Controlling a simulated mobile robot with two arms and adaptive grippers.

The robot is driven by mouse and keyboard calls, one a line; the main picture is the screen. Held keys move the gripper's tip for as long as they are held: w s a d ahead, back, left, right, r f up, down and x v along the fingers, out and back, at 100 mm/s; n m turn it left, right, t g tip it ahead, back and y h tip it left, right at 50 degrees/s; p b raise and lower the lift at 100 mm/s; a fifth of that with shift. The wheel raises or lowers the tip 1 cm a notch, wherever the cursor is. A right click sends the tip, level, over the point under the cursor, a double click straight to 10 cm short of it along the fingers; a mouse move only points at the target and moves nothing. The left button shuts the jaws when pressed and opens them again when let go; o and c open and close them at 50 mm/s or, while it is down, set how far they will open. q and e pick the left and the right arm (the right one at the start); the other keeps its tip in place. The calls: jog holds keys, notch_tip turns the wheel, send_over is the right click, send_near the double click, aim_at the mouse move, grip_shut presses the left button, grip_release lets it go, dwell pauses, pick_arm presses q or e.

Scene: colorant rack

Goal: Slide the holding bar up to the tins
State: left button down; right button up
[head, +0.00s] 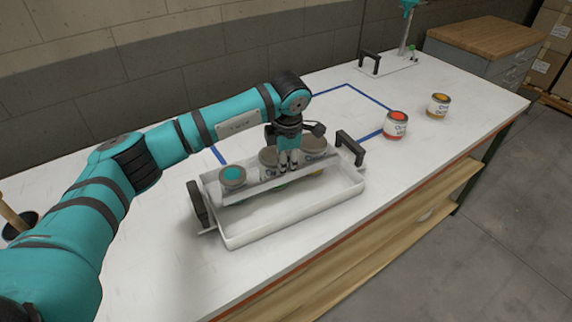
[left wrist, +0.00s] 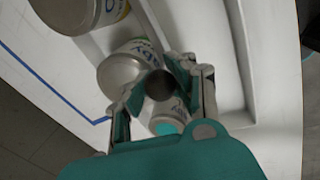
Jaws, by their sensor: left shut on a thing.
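The holding bar (head: 248,190) is a long pale strip across the white tray (head: 296,224), in front of a row of paint tins. The row holds a teal-topped tin (head: 232,177), a middle tin (head: 268,159) and a far tin (head: 314,147). My left gripper (head: 287,168) points down at the bar's middle. In the left wrist view its fingers (left wrist: 160,98) are shut on a dark round knob (left wrist: 160,85). Tins lie close beside the bar there; whether they touch it cannot be told. The gripper hides part of the bar and tins.
Black handles stand at the tray's near end (head: 197,205) and far end (head: 350,148). A red tin (head: 395,126) and an orange-topped tin (head: 439,106) stand to the right on the white table (head: 440,145). Blue tape (head: 350,86) marks the table behind. The tray's front half is empty.

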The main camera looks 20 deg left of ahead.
pick_arm(q)
jog(key=c, duration=1)
grip_release()
jog(key=shift+s+d+r, duration=0.1)
jog(key=shift+r, duration=0.15)
jog(key=shift+f, duration=0.1)
jog(key=r, duration=0.4)
jog(key=s+d+r, duration=0.1)
jog(key=r, duration=0.6)
jog(key=shift+s+d+r, duration=0.15)
jog(key=shift+s+r, duration=0.25)
